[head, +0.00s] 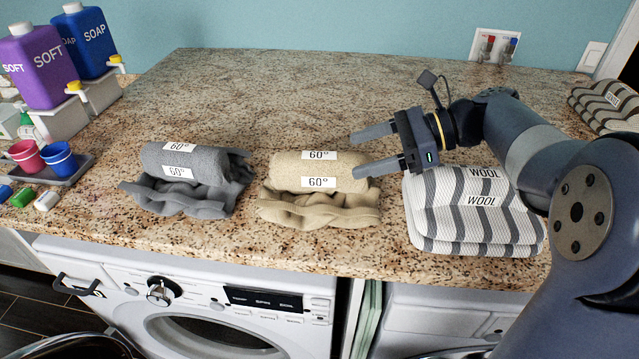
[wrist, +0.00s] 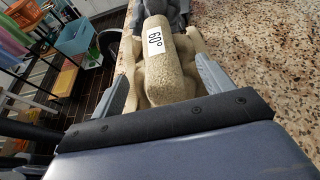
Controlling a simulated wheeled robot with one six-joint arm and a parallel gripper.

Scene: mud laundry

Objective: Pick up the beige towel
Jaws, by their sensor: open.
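The beige towel (head: 297,173) is a rolled towel with two "60°" labels, resting over a loose beige fold (head: 318,211) on the counter. My gripper (head: 354,154) is open and empty at the right end of the beige roll, its fingers pointing left. In the head view the near finger overlaps the roll's right end; I cannot tell if it touches. In the wrist view the beige towel (wrist: 165,75) lies ahead between the left finger and the right finger of my gripper (wrist: 163,83). Its lower part is hidden by the gripper body.
A grey towel (head: 200,165) lies left of the beige one. A striped wool towel (head: 470,210) lies right, below my arm. Soap bottles (head: 90,40) and a tray with cups (head: 60,178) stand far left. The counter behind is clear. A washing machine (head: 190,290) is below the front edge.

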